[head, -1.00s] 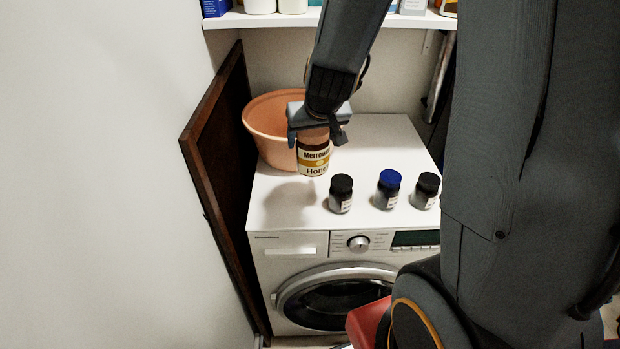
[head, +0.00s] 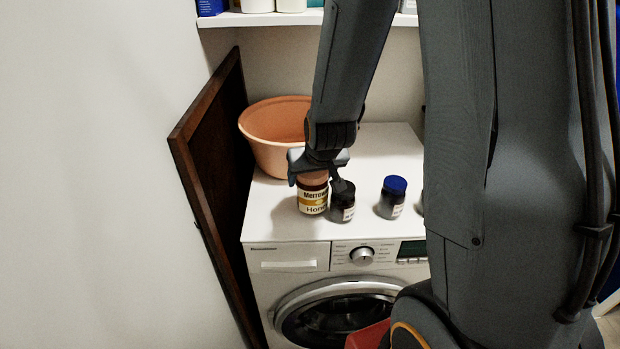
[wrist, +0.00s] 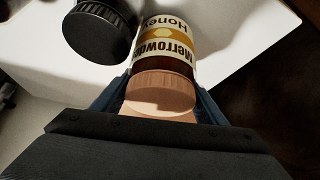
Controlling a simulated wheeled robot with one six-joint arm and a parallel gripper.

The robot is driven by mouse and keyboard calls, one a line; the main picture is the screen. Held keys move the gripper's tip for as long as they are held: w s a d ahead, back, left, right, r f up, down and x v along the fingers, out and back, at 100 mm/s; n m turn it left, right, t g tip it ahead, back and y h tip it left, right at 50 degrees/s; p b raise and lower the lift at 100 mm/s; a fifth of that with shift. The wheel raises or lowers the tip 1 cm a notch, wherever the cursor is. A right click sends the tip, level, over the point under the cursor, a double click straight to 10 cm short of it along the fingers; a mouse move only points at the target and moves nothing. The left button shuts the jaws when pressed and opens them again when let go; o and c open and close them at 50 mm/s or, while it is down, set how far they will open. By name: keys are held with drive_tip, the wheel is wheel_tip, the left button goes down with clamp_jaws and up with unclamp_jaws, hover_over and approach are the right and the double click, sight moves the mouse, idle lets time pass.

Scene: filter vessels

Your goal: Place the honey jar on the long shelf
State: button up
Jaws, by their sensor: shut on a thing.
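The honey jar (head: 313,198) has a brown lid and a white and yellow label reading "Honey". In the head view it is upright at the front left of the washing machine's top, low over or touching it; I cannot tell which. My gripper (head: 313,176) is shut on the jar at its lid, from above. In the wrist view the jar (wrist: 168,50) lies between the fingers. A long white shelf (head: 262,19) runs along the wall at the top of the head view, partly hidden by my arm.
A black-lidded jar (head: 343,203) stands close right of the honey jar; it also shows in the wrist view (wrist: 97,32). A blue-lidded jar (head: 392,198) is further right. An orange basin (head: 268,155) stands behind on the washing machine (head: 290,258). A dark board (head: 207,140) leans at left.

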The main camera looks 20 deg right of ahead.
drive_tip(key=shift+f, duration=0.25)
drive_tip(key=o, duration=1.7)
